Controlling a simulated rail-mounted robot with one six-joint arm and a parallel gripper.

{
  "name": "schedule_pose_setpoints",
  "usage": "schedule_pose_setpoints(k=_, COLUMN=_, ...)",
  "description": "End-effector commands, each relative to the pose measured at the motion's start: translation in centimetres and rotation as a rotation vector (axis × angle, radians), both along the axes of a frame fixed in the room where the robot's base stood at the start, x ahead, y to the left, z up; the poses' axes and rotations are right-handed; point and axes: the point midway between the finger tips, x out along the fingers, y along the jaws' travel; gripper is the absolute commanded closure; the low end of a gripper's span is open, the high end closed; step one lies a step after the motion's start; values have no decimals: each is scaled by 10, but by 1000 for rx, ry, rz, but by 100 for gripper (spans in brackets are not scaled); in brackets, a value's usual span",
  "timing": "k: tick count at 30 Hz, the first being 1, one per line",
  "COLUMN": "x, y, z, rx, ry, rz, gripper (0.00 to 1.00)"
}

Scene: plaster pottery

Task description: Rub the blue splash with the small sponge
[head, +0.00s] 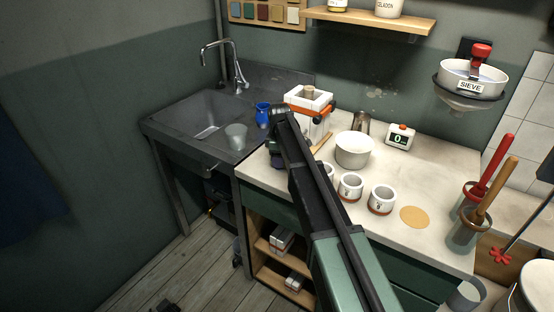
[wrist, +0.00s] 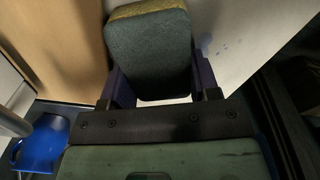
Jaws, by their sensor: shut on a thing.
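My gripper (wrist: 160,84) is shut on the small sponge (wrist: 148,45), a dark grey-green block with a yellow layer along its far edge. In the head view my gripper (head: 278,157) is low at the counter's left end, beside the sink, and my arm hides the sponge. A faint bluish mark (wrist: 206,43) shows on the pale surface just right of the sponge in the wrist view; it may be part of the blue splash. The sponge covers the area around it, and I cannot tell whether it touches that surface.
A blue jug (head: 263,114) stands by the sink (head: 205,115); it also shows in the wrist view (wrist: 42,143). A strapped white mould (head: 309,108) stands behind my gripper. A white bowl (head: 353,150) and several small cups stand to the right.

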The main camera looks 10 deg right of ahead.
Motion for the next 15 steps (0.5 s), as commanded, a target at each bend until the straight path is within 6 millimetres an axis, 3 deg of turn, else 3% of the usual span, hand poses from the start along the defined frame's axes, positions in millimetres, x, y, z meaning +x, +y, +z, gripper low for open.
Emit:
schedule_pose_setpoints(k=7, x=-8, y=-4, z=-1, rx=-1, ry=4, rz=-1, gripper=63)
schedule_pose_setpoints(k=15, x=-29, y=15, z=0, rx=1, ry=5, rz=1, gripper=63)
